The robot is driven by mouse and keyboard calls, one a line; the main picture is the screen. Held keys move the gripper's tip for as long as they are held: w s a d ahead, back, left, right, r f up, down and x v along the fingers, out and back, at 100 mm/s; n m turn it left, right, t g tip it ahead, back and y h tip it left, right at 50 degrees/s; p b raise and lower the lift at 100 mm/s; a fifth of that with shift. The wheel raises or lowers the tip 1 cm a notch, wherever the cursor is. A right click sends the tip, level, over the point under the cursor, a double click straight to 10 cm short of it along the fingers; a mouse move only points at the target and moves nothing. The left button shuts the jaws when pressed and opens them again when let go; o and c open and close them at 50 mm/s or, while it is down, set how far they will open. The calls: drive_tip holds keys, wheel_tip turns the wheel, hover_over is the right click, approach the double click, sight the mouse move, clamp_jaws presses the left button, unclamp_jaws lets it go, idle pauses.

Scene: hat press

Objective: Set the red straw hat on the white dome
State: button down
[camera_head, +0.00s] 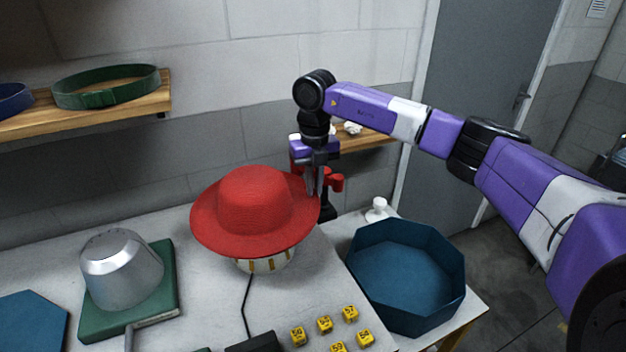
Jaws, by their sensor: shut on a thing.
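The red straw hat (254,205) is upright, crown up, in the middle of the view. My gripper (315,188) points down at the right edge of its brim and is shut on it. Directly below the hat a white, rounded piece with gold-brown stripes (266,264) shows under the front of the brim. It appears to be the white dome or its base; its upper part is hidden by the hat. I cannot tell whether the hat touches it or hangs just above it.
A silver dome (122,268) on a green base (165,300) stands at left. A blue octagonal tray (408,270) is at right. Several yellow numbered blocks (325,324) lie in front. A red-and-black device (333,184) stands behind my gripper. A shelf (90,108) holds belts.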

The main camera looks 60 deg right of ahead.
drive_tip(key=shift+s+d+f+b, duration=0.1)
drive_tip(key=shift+f+b, duration=1.85)
drive_tip(key=shift+f, duration=1.35)
drive_tip(key=shift+d+f+b, duration=0.1)
drive_tip(key=shift+f+b, duration=1.8)
drive_tip(key=shift+f, duration=1.55)
drive_tip(key=c, duration=1.4)
unclamp_jaws()
drive_tip(key=shift+c, duration=0.2)
wheel_tip(320, 180, up, 8)
drive_tip(key=shift+b, duration=0.35)
